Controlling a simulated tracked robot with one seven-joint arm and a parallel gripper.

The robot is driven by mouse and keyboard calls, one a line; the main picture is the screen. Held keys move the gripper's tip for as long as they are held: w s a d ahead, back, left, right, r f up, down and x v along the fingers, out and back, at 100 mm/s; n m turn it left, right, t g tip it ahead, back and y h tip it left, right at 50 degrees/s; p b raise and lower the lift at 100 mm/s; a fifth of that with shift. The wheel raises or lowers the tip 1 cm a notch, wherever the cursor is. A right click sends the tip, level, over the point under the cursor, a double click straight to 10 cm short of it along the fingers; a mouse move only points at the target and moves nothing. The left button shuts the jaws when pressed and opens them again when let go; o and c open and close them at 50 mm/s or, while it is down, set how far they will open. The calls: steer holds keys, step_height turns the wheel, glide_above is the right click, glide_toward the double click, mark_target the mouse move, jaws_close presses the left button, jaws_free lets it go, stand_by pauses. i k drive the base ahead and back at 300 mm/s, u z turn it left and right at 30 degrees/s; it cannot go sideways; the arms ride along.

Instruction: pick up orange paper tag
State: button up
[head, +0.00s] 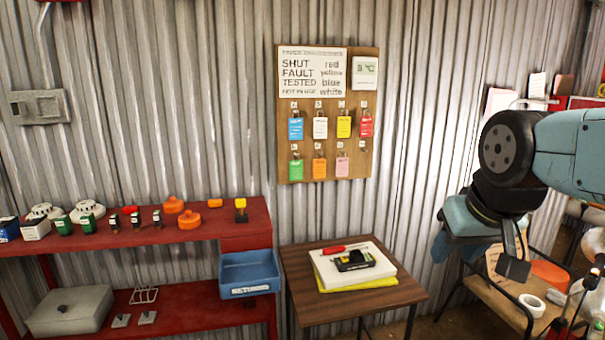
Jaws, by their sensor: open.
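The orange paper tag (319,168) hangs from a hook in the lower row of the wooden board (326,188) on the corrugated wall. A green tag (296,168) hangs to its left and a pink tag (342,167) to its right. My gripper (514,262) points down at the right of the view, well apart from the board. It is open, and nothing shows between its fingers.
Blue, white, yellow and red tags hang in the row above. A small wooden table (299,287) with a white box (327,267) on it stands below the board. A red shelf (236,215) with several items and a blue bin (249,274) is at left.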

mark_target(320, 165)
steer(key=z, duration=0.2)
steer(key=i, duration=0.9)
steer(key=u, duration=0.1)
